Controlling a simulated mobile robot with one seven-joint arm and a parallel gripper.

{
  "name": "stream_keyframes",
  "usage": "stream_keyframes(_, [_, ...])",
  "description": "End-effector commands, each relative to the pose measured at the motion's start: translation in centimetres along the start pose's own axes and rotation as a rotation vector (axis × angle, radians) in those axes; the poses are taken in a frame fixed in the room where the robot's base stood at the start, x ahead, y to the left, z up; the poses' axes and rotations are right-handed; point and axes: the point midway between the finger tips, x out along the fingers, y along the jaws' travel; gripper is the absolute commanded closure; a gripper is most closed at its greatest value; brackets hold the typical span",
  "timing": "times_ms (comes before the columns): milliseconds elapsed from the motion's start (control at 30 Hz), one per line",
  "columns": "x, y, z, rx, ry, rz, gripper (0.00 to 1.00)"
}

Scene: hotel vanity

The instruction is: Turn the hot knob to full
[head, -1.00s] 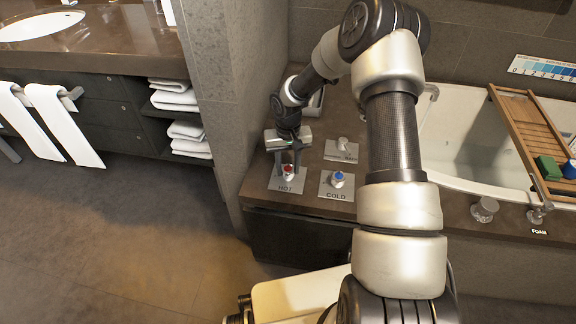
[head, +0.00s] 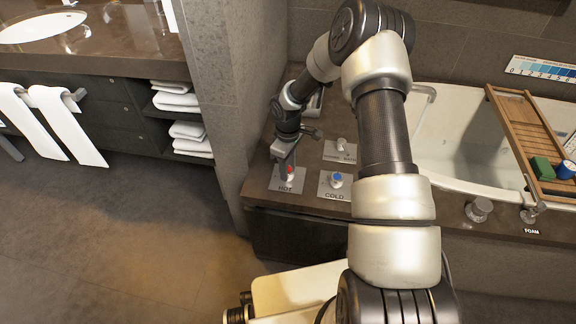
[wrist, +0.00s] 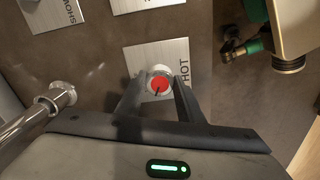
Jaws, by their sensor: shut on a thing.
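The hot knob (head: 288,174) has a red cap and stands on a metal plate labelled HOT (head: 285,187) at the left front of the tub deck. It also shows in the wrist view (wrist: 160,83), with a dark pointer mark on its red top. My gripper (head: 288,170) points down over it. In the wrist view the two dark fingers (wrist: 157,92) are on either side of the knob, shut on it. The fingers partly hide the knob's sides in the head view.
The blue-capped cold knob (head: 336,179) stands close to the right on its COLD plate. A bath selector (head: 342,144) is behind it. A tub (head: 450,150) with a wooden tray (head: 527,130) is to the right. A wall (head: 232,110) rises close to the left.

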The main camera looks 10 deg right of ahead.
Motion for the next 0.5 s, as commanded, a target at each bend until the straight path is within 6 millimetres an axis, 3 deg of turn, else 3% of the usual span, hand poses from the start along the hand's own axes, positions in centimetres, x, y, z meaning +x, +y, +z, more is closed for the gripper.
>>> stream_keyframes(500, [-0.1, 0.05, 0.0, -0.4, 0.0, 0.0, 0.89])
